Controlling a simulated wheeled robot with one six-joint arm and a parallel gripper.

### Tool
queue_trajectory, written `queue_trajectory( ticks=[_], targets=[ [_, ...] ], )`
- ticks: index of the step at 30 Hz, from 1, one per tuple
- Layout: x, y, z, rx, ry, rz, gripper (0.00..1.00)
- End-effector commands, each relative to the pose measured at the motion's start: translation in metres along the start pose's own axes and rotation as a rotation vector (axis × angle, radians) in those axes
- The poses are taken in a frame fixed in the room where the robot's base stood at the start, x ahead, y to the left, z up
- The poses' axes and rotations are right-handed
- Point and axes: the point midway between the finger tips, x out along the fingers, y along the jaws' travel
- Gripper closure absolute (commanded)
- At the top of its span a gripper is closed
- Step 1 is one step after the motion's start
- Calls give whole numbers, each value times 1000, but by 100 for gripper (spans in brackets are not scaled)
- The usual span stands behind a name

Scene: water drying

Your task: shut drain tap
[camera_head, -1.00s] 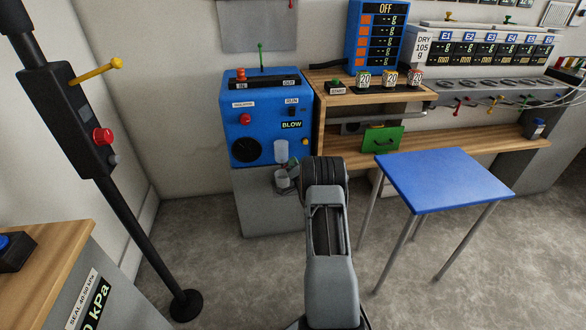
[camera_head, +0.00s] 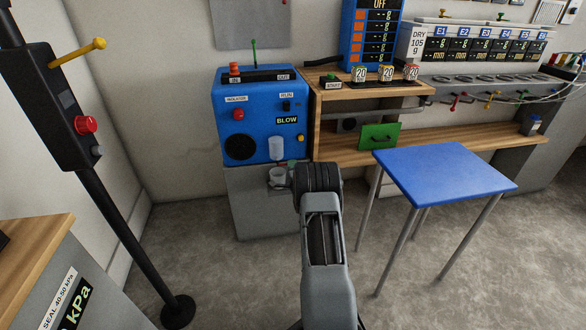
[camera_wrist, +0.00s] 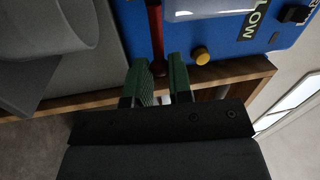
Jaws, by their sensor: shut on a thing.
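The blue machine (camera_head: 262,115) with the BLOW label stands on a grey cabinet (camera_head: 262,205) against the wall. A clear vessel (camera_head: 276,148) is on its lower front, and a grey cup (camera_head: 278,176) sits under it. In the wrist view, a thin red handle (camera_wrist: 156,38) runs down from the machine; I take it for the drain tap. My gripper (camera_wrist: 158,80), with green finger pads, is closed around the handle's round end. In the head view my wrist covers most of the gripper and the tap.
A yellow button (camera_wrist: 202,56) is just right of my fingers, and the grey cup (camera_wrist: 55,22) is at upper left in the wrist view. A blue-topped table (camera_head: 440,180) stands to the right. A black post (camera_head: 110,220) with a control box is at the left.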

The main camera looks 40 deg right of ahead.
Motion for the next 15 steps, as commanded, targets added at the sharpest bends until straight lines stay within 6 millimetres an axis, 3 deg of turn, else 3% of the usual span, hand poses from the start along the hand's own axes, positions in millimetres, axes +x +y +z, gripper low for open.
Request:
queue_trajectory(
  ticks=[14, 15],
  targets=[
    [0, 1, -1, 13, 4, 1, 100],
    [0, 1, -1, 13, 4, 1, 78]
  ],
)
